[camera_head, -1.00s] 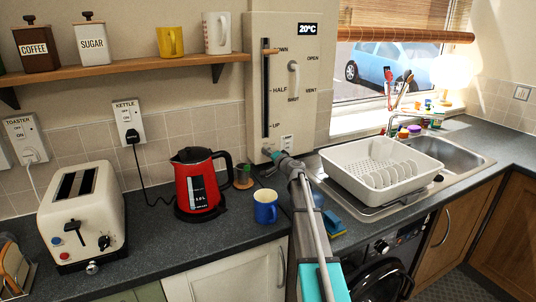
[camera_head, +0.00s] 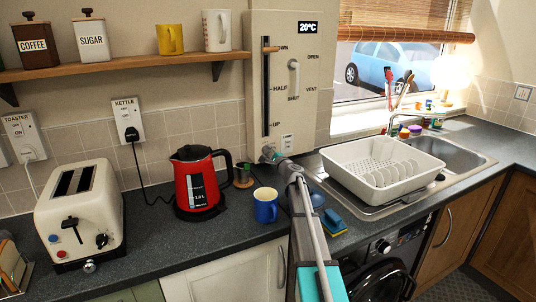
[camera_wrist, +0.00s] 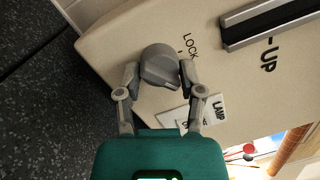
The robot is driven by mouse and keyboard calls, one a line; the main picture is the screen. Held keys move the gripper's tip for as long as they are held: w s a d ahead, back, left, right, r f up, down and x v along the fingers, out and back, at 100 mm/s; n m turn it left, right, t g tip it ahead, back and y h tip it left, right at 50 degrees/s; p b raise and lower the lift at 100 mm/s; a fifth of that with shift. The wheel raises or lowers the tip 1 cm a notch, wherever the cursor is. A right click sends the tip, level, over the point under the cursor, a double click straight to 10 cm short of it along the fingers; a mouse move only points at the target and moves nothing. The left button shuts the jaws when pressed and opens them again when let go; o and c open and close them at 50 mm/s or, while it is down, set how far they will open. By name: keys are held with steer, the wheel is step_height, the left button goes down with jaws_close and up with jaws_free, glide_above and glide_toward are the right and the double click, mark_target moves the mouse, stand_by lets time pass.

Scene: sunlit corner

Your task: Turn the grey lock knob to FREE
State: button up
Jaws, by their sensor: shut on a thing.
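The grey lock knob (camera_wrist: 160,68) is on the lower part of a cream wall panel (camera_head: 286,70), beside the printed word LOCK in the wrist view. My gripper (camera_wrist: 160,80) has its two fingers on either side of the knob and is shut on it. In the head view my gripper (camera_head: 272,155) is at the panel's bottom left corner and hides most of the knob. The FREE mark cannot be made out in either view.
On the panel are a slider (camera_head: 266,90) and a white handle (camera_head: 294,77). A red kettle (camera_head: 198,183), a blue mug (camera_head: 266,206) and a white dish rack (camera_head: 380,172) stand near my arm.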

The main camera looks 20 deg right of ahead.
steer(key=shift+m, duration=0.6)
steer(key=o, duration=1.2)
steer(key=shift+f, duration=0.1)
steer(key=shift+c, duration=0.2)
